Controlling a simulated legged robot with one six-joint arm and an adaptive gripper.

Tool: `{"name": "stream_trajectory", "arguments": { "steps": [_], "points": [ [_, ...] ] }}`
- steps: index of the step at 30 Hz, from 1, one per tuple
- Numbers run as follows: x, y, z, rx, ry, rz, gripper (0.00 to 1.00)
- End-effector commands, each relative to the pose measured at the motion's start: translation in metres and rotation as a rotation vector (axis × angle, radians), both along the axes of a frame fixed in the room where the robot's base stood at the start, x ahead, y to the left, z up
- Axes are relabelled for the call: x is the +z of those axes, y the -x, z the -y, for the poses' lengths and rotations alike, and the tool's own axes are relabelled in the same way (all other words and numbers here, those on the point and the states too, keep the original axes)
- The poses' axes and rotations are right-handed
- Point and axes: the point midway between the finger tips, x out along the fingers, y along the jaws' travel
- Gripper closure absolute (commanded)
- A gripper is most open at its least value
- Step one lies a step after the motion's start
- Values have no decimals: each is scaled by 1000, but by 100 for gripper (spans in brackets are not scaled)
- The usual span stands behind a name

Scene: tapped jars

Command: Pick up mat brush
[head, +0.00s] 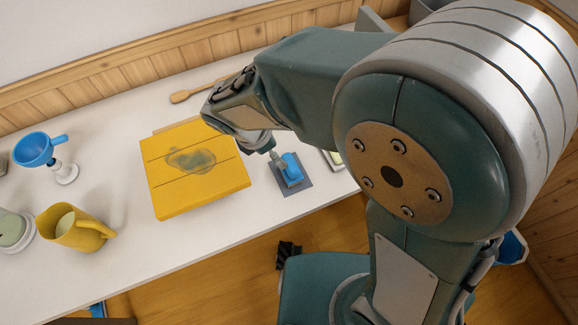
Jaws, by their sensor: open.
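A blue brush (291,168) lies on a small dark grey mat (297,184) on the white counter, right of the yellow board. My gripper (276,157) is at the end of my arm, pointing down beside the upper left of the brush. It is open. Its fingers are small in this view, and I cannot tell whether they touch the brush. Part of the brush's far end is hard to make out near the fingers.
A yellow board (165,200) with a dark wet patch lies left of the mat. A yellow jug (78,235), a blue funnel (38,150) on a stand and a wooden spoon (182,97) are farther left and back.

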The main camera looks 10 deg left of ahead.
Motion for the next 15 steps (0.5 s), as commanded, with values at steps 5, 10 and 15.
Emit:
{"name": "stream_trajectory", "arguments": {
  "steps": [5, 10, 15],
  "points": [
    [-27, -5, 11, -6, 2, -3, 0],
    [-38, -8, 15, -5, -2, 0, 0],
    [-64, -9, 22, -6, 1, -4, 0]
  ]
}}
